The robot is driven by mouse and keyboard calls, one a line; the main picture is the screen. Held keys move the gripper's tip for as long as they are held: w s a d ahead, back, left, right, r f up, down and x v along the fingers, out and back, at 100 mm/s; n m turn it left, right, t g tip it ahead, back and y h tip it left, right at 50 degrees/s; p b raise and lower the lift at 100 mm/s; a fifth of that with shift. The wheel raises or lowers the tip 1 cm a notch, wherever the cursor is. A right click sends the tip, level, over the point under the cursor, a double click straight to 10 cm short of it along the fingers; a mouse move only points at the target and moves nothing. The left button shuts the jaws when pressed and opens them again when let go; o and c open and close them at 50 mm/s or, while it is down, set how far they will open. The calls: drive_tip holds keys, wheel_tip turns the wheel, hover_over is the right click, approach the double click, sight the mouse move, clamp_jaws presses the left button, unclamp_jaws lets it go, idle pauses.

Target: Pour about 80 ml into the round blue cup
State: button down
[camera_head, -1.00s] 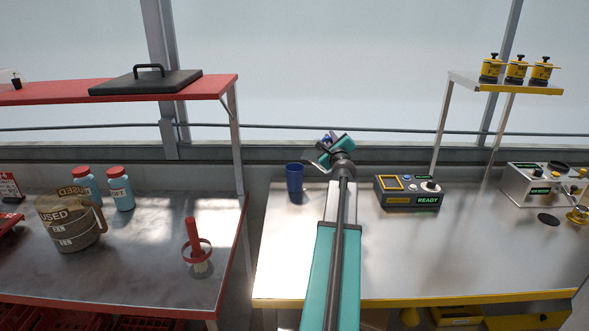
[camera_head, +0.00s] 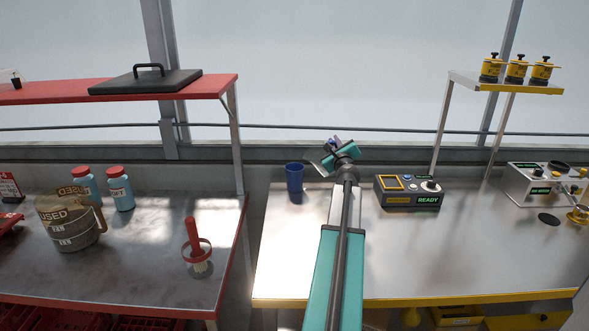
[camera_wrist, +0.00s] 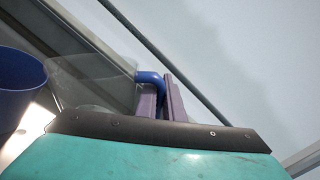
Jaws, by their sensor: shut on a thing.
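The round blue cup (camera_head: 294,178) stands upright at the left of the right-hand metal bench. It also shows at the left edge of the wrist view (camera_wrist: 18,85), partly cut off. My gripper (camera_head: 334,141) is above the bench, up and to the right of the cup. In the wrist view, its purple fingers (camera_wrist: 161,98) are shut on the blue handle of a clear vessel (camera_wrist: 92,80). The vessel is tilted, with its body toward the cup side. I cannot make out its contents. I see no stream between vessel and cup.
A control box reading READY (camera_head: 408,191) stands right of my arm. Another device (camera_head: 540,184) is farther right. On the left bench are a bucket marked USED (camera_head: 68,228), light-blue bottles (camera_head: 120,193) and a red-handled brush (camera_head: 194,240). The bench in front of the READY box is clear.

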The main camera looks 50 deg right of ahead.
drive_tip(key=shift+s+d+f+m+b, duration=0.1)
drive_tip(key=shift+s+d+f+m, duration=0.75)
drive_tip(key=shift+f+m, duration=0.55)
drive_tip(key=shift+s+d+f+m+b, duration=0.15)
drive_tip(key=shift+s+d+f+m, duration=0.85)
drive_tip(key=shift+f, duration=0.7)
drive_tip(key=shift+s+d+f+m+b, duration=0.1)
drive_tip(key=shift+s+d+f+m, duration=0.6)
drive_tip(key=shift+f+m, duration=0.8)
drive_tip(key=shift+s+a, duration=0.1)
drive_tip(key=shift+a, duration=0.05)
